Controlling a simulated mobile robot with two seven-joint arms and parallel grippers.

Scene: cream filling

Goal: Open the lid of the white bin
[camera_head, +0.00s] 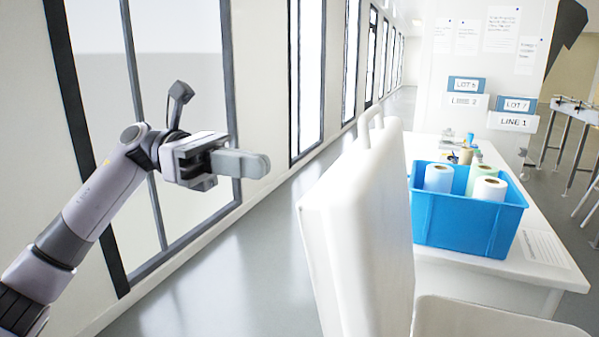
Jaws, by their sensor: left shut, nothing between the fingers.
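The lid of the white bin (360,230) stands raised, close to upright, in the middle of the head view, with a handle on its upper edge. Part of the white bin's body (470,318) shows at the bottom edge, to the right of the lid; most of it is cut off by the frame. My left gripper (250,164) is to the left of the lid, in the air and apart from it. Its fingers are shut with nothing between them. My right gripper is not in view.
A white table (455,272) beyond the bin holds a blue crate (465,222) with several rolls and small items behind it. Windows line the wall on the left. The grey floor (215,270) between wall and lid is clear.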

